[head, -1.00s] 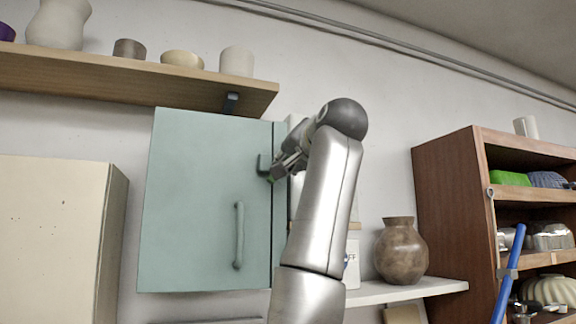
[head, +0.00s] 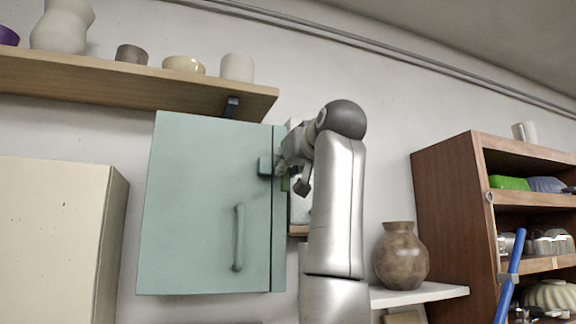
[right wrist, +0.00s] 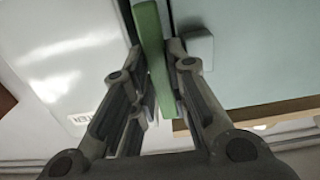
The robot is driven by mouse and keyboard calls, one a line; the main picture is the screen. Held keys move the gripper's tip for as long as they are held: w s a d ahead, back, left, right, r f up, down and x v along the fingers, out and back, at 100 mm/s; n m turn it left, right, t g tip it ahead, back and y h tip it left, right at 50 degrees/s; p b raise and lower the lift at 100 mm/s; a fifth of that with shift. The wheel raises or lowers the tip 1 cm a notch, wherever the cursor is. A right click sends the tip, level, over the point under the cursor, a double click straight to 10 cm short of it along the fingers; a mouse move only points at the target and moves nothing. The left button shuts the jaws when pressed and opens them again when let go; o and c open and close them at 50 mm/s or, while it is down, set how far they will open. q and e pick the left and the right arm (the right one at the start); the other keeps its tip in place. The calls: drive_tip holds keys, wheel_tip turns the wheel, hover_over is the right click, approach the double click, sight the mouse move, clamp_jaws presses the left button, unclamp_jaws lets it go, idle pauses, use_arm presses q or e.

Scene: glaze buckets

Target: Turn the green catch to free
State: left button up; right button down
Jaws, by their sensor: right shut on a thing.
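The green catch (right wrist: 155,55) shows in the right wrist view as a long green bar between my right gripper's fingers (right wrist: 158,75). In the head view only a small bit of the green catch (head: 285,184) shows below the fingers. My right gripper (head: 292,176) is shut on it at the right edge of the teal cabinet door (head: 205,200). A teal block (head: 265,166) on the door is just left of the gripper; the block (right wrist: 199,48) also shows right of the bar in the wrist view, apart from it. My left gripper is out of view.
The door has a vertical handle (head: 239,237). A wooden shelf (head: 130,85) with pots hangs above. A cream cabinet (head: 55,240) stands at left. A brown vase (head: 401,256) sits on a white shelf (head: 425,292), beside a brown shelf unit (head: 447,215) at right.

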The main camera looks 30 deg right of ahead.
drive_tip(key=shift+f, duration=0.15)
drive_tip(key=c, duration=1.4)
unclamp_jaws()
drive_tip(key=shift+s, duration=0.15)
drive_tip(key=v, duration=1.2)
